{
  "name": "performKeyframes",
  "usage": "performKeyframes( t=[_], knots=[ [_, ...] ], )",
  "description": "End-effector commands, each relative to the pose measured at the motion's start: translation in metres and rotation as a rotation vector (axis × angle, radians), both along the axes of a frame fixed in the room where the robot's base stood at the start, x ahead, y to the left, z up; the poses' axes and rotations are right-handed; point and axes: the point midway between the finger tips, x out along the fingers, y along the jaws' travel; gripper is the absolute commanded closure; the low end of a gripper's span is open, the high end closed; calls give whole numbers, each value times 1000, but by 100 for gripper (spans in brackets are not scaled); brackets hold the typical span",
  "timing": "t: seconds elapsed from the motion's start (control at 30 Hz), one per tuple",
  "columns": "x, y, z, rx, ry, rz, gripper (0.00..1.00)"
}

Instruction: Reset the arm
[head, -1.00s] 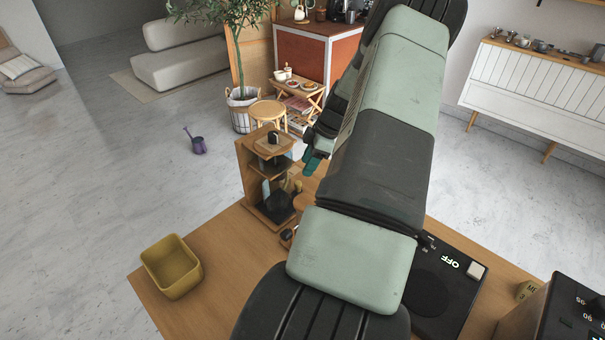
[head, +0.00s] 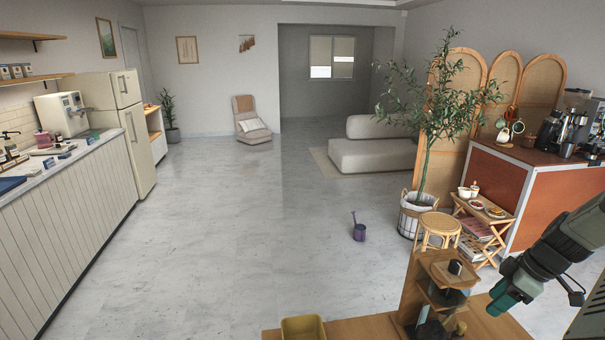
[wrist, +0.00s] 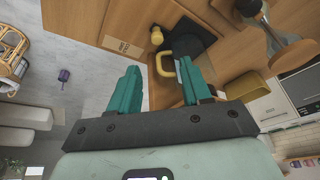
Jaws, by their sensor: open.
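My gripper (head: 505,296) is at the lower right of the head view, just right of the wooden coffee stand (head: 412,290). In the wrist view my gripper (wrist: 158,80) shows two teal fingers spread apart with nothing held between them. A yellow handle (wrist: 166,65) beside a dark round part appears beyond the fingers; I cannot tell how far away. My arm runs off the right edge of the head view.
The mustard bin (head: 303,327) stands on the wooden cart top (head: 365,328) left of the stand. A rattan stool (head: 438,229), a potted tree (head: 415,215) and a purple watering can (head: 359,231) are beyond. The floor at left centre is clear.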

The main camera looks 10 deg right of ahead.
Motion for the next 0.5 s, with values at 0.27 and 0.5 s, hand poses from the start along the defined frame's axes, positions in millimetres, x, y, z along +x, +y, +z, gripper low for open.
performKeyframes(
  t=[0.27,0.5],
  knots=[
    [11,41,135,-178,180,-267,52],
    [6,131,260,-292,159,-602,52]
  ],
)
